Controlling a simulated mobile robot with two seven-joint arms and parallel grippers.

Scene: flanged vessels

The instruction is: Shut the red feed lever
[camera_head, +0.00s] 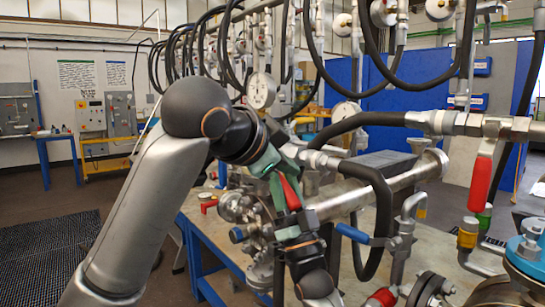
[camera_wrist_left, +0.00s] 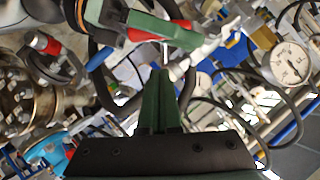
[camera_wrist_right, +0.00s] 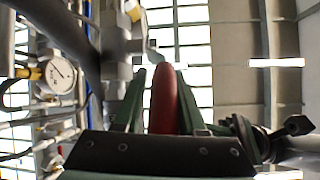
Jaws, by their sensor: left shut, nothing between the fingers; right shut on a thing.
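A red lever handle (camera_head: 290,192) shows in the middle of the head view. It also lies between the green fingers of my right gripper (camera_wrist_right: 160,78) in the right wrist view, as a red handle (camera_wrist_right: 164,105). My right gripper, coming from below in the head view, is shut on it. My left gripper (camera_head: 266,160) is shut and empty, close above the handle. In the left wrist view its closed fingers (camera_wrist_left: 160,75) point at the right gripper's green finger (camera_wrist_left: 165,30), with a bit of red beside it. The lever's pivot is hidden.
Another red handle (camera_head: 481,183) hangs from a valve at the right. A steel flanged vessel (camera_head: 375,185) lies across the bench (camera_head: 205,225). A gauge (camera_head: 262,91) and black hoses (camera_head: 370,122) crowd the space around the grippers. A blue handle (camera_head: 353,233) is to the right.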

